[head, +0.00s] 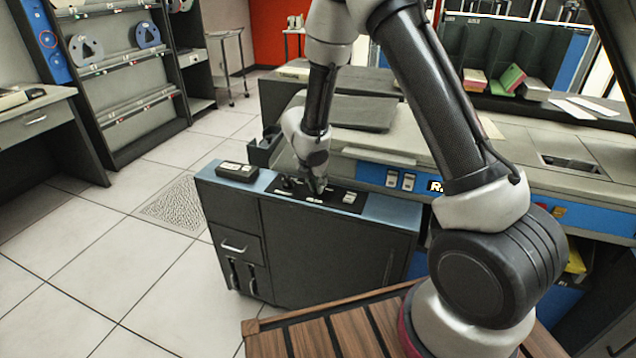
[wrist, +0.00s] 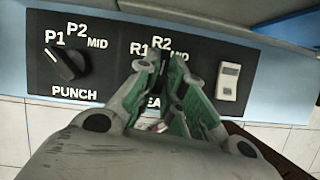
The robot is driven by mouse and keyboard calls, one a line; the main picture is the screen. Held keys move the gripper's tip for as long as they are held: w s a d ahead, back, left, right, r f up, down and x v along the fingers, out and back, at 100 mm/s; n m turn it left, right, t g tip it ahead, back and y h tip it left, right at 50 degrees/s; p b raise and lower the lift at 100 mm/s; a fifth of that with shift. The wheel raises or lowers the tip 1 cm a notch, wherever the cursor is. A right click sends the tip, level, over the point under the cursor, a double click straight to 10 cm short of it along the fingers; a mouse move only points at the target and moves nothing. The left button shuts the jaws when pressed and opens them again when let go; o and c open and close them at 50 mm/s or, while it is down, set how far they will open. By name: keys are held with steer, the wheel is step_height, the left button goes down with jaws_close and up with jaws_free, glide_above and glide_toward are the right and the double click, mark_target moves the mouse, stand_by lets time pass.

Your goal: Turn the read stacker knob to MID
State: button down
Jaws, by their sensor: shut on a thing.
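The read stacker knob is almost wholly hidden between my fingertips in the wrist view. Its panel (wrist: 112,75) is black, with white R1, R2 and MID labels above the fingers and a partly covered READ label below. My gripper (wrist: 166,72) is shut on the knob, its green-padded fingers close together over it. I cannot tell which mark the knob points to. In the head view my gripper (head: 318,188) reaches down onto the panel on top of the dark cabinet (head: 330,250).
A black punch knob (wrist: 65,65) with P1, P2 and MID labels sits left of my gripper. A white rocker switch (wrist: 229,80) sits to the right. In the head view a small black box (head: 238,172) lies on the cabinet's left top. Open floor lies left.

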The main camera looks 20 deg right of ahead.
steer(key=m, duration=0.2)
steer(key=m+g, duration=0.1)
steer(key=m, duration=0.1)
steer(key=shift+f+h, duration=0.2)
steer(key=shift+h, duration=0.2)
steer(key=shift+m+g, duration=0.8)
steer(key=shift+m, duration=0.8)
steer(key=shift+h, duration=0.3)
steer(key=shift+d, duration=0.1)
steer(key=c, duration=1.5)
jaws_free()
steer(key=shift+f, duration=0.1)
steer(key=shift+w, duration=0.1)
steer(key=shift+r, duration=0.25)
